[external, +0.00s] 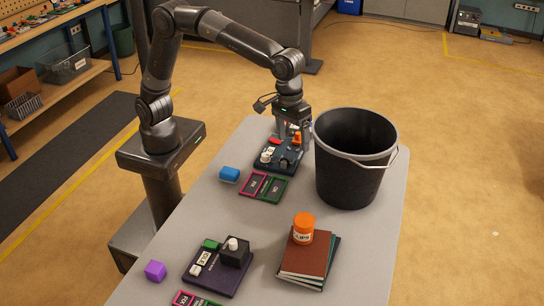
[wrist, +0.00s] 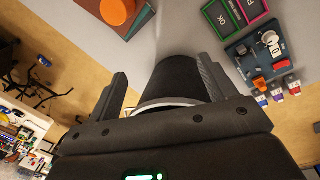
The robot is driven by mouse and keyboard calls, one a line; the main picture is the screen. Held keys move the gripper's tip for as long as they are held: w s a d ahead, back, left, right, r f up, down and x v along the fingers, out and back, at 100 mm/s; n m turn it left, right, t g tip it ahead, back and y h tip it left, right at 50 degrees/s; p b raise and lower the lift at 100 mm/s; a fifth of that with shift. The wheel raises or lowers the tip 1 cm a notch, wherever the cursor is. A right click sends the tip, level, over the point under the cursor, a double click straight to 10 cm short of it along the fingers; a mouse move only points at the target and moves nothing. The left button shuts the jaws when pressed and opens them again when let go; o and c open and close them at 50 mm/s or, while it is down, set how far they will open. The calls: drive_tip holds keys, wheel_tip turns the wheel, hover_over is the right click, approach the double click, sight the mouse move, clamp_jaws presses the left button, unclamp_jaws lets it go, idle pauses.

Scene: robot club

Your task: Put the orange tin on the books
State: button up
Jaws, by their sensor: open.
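The orange tin (external: 303,230) has an orange lid and a white label. It stands upright on top of the stack of books (external: 304,260), whose top cover is reddish brown. In the wrist view the tin (wrist: 117,10) and a corner of the books (wrist: 145,22) show at the top edge, cut off by the frame. My gripper (external: 291,140) is well away from the tin, at the far part of the table, beside the black bucket and over or near a dark panel. Its fingers (wrist: 163,72) are apart with nothing held between them.
The black bucket (external: 354,172) stands close to the right of my gripper. The dark panel (external: 270,165) carries small parts. The table's middle is fairly clear.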

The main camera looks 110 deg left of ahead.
drive_tip(key=s+a+r+m+t, duration=0.1)
drive_tip(key=s+a+r+m, duration=0.2)
drive_tip(key=s+a, duration=0.5)
drive_tip(key=s+a+r+m+t, duration=0.1)
drive_tip(key=s+a+r+m, duration=0.25)
drive_tip(key=s, duration=0.75)
drive_tip(key=s+a+f+m+t, duration=0.1)
drive_tip(key=s+a+f+m, duration=0.1)
drive_tip(key=s, duration=0.6)
drive_tip(key=s+a+f+m+t, duration=0.1)
drive_tip(key=s+a+f+m, duration=0.2)
drive_tip(key=s, duration=0.5)
drive_tip(key=shift+s+f+m+y, duration=0.3)
drive_tip(key=shift+f+m+y, duration=0.05)
drive_tip(key=shift+f+y, duration=0.1)
